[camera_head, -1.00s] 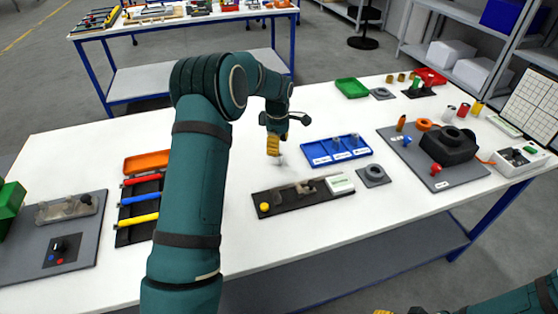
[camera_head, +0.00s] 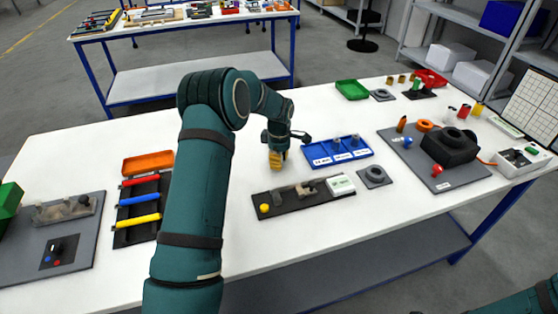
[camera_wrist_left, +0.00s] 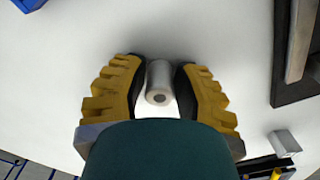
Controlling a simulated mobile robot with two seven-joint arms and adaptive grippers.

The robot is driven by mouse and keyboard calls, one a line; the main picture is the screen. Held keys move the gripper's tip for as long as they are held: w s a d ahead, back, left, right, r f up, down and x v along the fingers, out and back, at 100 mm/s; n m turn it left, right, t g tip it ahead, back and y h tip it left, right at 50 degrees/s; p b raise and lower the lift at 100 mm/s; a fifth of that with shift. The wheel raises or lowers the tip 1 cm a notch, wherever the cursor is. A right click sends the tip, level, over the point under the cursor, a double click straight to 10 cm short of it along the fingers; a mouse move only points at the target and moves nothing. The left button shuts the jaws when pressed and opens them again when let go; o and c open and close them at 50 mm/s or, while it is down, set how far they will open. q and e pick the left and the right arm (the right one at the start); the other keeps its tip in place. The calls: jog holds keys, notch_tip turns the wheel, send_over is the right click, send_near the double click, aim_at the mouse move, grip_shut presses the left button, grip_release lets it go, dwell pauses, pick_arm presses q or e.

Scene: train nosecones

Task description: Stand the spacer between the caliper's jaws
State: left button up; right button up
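My left gripper (camera_head: 278,161), with yellow fingers, is low at the table behind the caliper. In the left wrist view its fingers (camera_wrist_left: 160,80) are close in on both sides of a silver cylinder with a hole in its end, the spacer (camera_wrist_left: 159,84), and look shut on it. In the head view the fingers hide the spacer. The caliper (camera_head: 307,188) lies on a dark base (camera_head: 284,208) with a yellow knob (camera_head: 265,208) at its left end and a green-white display (camera_head: 341,184) at its right. Its jaws stand apart. My right gripper is out of view.
A blue tray (camera_head: 322,158) with compartments is just right of the left gripper. A grey block with a ring (camera_head: 375,175) sits right of the caliper. Black tray (camera_head: 121,235) with colored bars and an orange tray (camera_head: 148,161) lie left. White table is clear in front of the caliper.

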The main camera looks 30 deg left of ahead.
pick_arm(q)
grip_shut()
